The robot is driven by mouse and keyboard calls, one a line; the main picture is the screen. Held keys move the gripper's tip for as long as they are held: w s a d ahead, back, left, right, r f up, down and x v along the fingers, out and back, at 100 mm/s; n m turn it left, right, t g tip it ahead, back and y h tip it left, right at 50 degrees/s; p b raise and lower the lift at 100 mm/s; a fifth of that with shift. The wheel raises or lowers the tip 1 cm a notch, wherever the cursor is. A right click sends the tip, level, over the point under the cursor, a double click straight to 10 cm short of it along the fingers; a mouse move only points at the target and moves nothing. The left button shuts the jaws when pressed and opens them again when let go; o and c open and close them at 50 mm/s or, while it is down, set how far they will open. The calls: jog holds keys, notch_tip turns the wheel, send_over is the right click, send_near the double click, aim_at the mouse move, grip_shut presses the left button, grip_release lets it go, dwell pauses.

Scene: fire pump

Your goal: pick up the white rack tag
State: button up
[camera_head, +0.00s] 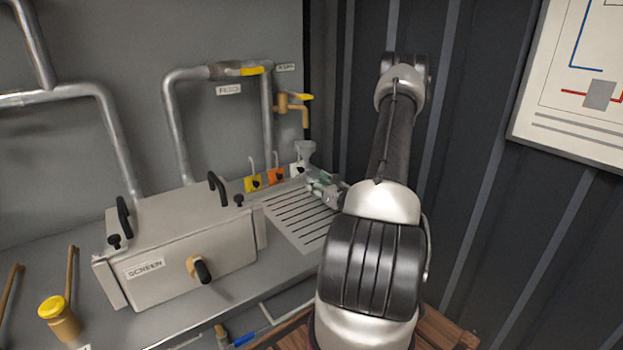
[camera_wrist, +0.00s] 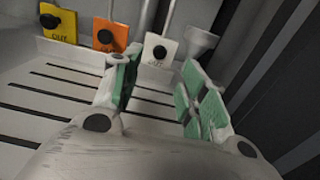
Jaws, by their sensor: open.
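The white rack tag (camera_wrist: 159,50) stands at the back of the slotted tray in the wrist view, with a dark round knob on its face. In the head view the white tag (camera_head: 298,166) is small and sits right of the orange tag. My gripper (camera_wrist: 157,85) has green-padded fingers spread apart, with nothing between them. The white tag shows beyond the fingertips, between the two fingers, and the left finger is close to its left edge. In the head view my gripper (camera_head: 318,184) is over the back of the tray.
An orange tag (camera_wrist: 110,36) and a yellow tag (camera_wrist: 58,23) stand left of the white one. A grey funnel-like cup (camera_wrist: 199,43) is close on its right. The slotted tray (camera_head: 300,217) is clear. A brass tap (camera_head: 291,104) is above, and a dark ribbed wall stands right.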

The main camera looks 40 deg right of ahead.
aim_at(302, 170)
jog(key=shift+w+d, duration=0.2)
jog(key=shift+w, duration=4.35)
jog(key=c, duration=0.8)
jog(key=shift+c, duration=0.2)
jog(key=shift+r, duration=0.1)
jog(key=shift+c, duration=0.2)
jog(key=shift+r, duration=2.15)
